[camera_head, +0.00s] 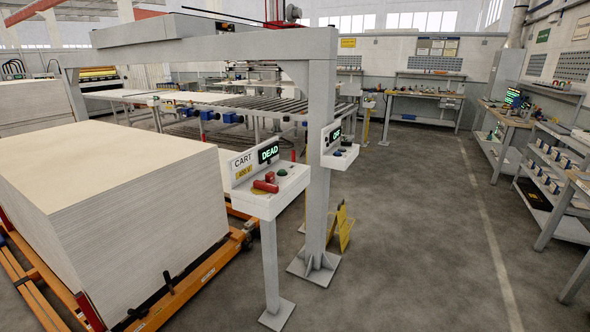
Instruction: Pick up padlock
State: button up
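A white control box (262,205) stands on a grey post in the middle foreground, with a sign reading CART and a green display reading DEAD. On its top a red object (265,186) lies over a yellow disc, with a smaller red piece just behind it. At this size I cannot tell whether either is a padlock or a switch handle. A green button (282,172) sits to their right. No padlock shows clearly anywhere else. My gripper is not in view.
A tall stack of pale boards (130,215) on an orange cart (205,275) fills the left. A grey gantry column (320,160) with a second control box (340,152) stands right of the post. A yellow floor sign (344,228) is behind it. The floor to the right is clear, up to workbenches.

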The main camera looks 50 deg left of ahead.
aim_at(270, 177)
jog(key=u, duration=0.35)
jog(key=i, duration=1.65)
jog(key=u, duration=1.9)
jog(key=i, duration=1.1)
jog(key=u, duration=1.05)
